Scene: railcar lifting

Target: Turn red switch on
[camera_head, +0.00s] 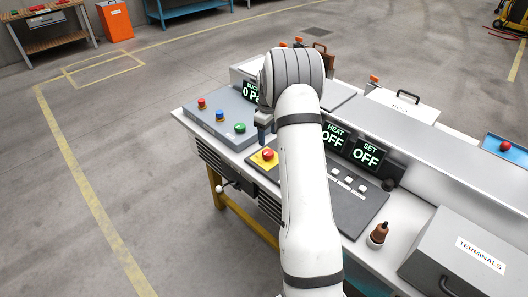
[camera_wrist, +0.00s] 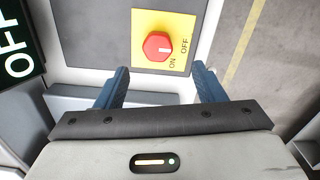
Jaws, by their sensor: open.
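The red switch (camera_wrist: 157,46) is a round red knob on a yellow plate (camera_wrist: 143,20) marked ON and OFF. A short white mark shows on the knob, seemingly towards the OFF side. In the head view the red switch (camera_head: 267,154) sits at the left end of the dark control panel (camera_head: 345,205). My gripper (camera_wrist: 160,82) is open and empty in the wrist view, with its two blue fingers apart and the knob ahead of the gap, not between them. In the head view my gripper (camera_head: 263,130) is near the switch, partly hidden by my arm.
A grey box (camera_head: 222,125) with red, blue and green buttons stands left of the switch. Displays reading HEAT OFF (camera_head: 335,137) and SET OFF (camera_head: 367,154) stand behind the panel. A brown-topped bottle (camera_head: 378,234) and a TERMINALS box (camera_head: 465,265) are at right.

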